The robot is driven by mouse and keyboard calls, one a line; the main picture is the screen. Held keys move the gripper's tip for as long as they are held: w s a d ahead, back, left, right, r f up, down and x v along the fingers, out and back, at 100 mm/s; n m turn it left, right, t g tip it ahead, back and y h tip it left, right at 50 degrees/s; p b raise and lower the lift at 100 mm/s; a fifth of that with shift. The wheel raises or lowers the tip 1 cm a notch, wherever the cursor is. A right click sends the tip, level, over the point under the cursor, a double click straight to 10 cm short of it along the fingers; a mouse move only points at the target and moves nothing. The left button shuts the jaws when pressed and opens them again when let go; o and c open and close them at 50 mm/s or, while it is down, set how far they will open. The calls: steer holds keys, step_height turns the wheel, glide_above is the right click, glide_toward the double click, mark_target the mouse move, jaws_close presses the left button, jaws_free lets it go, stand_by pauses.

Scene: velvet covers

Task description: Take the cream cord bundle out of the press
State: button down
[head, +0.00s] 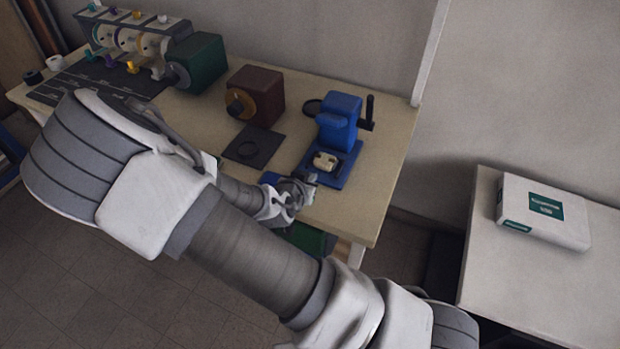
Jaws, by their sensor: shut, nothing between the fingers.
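The blue press (338,125) stands at the right end of the wooden table, with a black handle on its right side. The cream cord bundle (325,161) sits on the press's base, below its blue head. My gripper (309,183) is just in front of the press, to the lower left of the bundle and apart from it. It is shut and holds nothing. My arm crosses the picture and hides part of the table's front edge.
A brown box (255,96) with a round knob and a green box (195,62) stand to the left on the table. A dark mat (254,147) with a ring lies before the brown box. A white case (543,212) lies on a separate table at right.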

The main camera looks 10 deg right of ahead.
mark_target(321, 163)
steer(key=w+d, duration=0.1)
steer(key=w, duration=0.1)
steer(key=w+d, duration=0.2)
steer(key=w, duration=0.1)
steer(key=w+d, duration=0.1)
steer(key=w, duration=0.1)
steer(key=shift+w+d+f, duration=0.25)
steer(key=shift+w+f, duration=0.15)
steer(key=shift+f+b, duration=0.3)
steer(key=shift+f, duration=0.05)
steer(key=shift+s+f, duration=0.1)
steer(key=shift+s+a+f, duration=0.1)
steer(key=shift+s+a+f, duration=0.1)
steer(key=shift+s+a, duration=0.3)
steer(key=shift+s, duration=0.3)
steer(key=shift+s+a+r, duration=0.1)
steer(key=shift+s+a, duration=0.3)
steer(key=shift+s, duration=0.35)
steer(key=shift+s+a+f, duration=0.1)
steer(key=shift+s+a, duration=0.3)
steer(key=shift+s, duration=0.3)
steer(key=shift+r+p, duration=0.6)
steer(key=shift+r, duration=0.25)
steer(key=shift+w, duration=0.15)
